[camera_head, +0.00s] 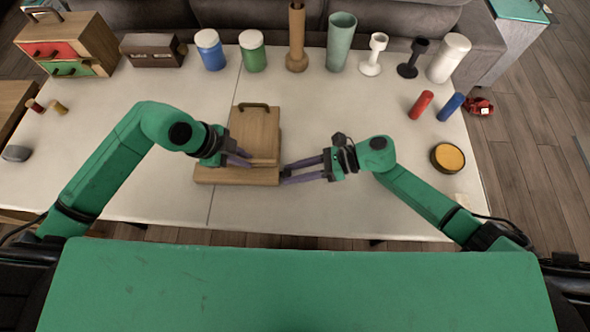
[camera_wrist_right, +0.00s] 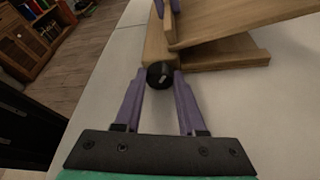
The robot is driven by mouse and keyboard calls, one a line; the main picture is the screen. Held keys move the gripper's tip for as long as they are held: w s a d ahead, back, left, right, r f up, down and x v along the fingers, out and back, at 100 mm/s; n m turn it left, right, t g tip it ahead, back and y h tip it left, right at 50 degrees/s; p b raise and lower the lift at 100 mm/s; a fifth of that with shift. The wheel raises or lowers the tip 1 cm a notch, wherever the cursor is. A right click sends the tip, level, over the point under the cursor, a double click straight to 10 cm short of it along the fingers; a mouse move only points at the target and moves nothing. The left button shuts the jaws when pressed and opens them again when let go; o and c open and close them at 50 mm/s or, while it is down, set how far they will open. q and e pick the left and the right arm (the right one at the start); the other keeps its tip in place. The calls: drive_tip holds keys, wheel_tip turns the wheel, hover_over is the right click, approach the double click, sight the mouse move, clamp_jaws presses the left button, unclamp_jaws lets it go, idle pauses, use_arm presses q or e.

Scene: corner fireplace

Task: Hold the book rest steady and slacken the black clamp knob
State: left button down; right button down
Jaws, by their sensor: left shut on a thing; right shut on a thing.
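The wooden book rest (camera_head: 255,130) stands on the table with its sloping board raised above a flat base (camera_head: 232,176). The black clamp knob (camera_wrist_right: 160,75) sits on the end of the base in the right wrist view. My right gripper (camera_head: 283,173) is shut on the knob, one purple finger on each side.
Jars (camera_head: 210,50), a wooden vase (camera_head: 297,40), a green vase (camera_head: 341,42) and candle holders (camera_head: 373,55) line the back. A red cylinder (camera_head: 420,105), a blue cylinder (camera_head: 451,107) and a round orange-topped tin (camera_head: 447,158) lie right. The table around the book rest is clear.

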drive_tip(key=shift+c, duration=2.3)
unclamp_jaws()
drive_tip(key=shift+d, duration=0.1)
drive_tip(key=v, duration=1.2)
drive_tip(key=shift+w, duration=0.1)
use_arm(q)
drive_tip(key=c, duration=0.8)
unclamp_jaws()
drive_tip(key=shift+c, duration=0.2)
drive_tip(key=o, duration=0.6)
drive_tip(key=shift+c, duration=0.2)
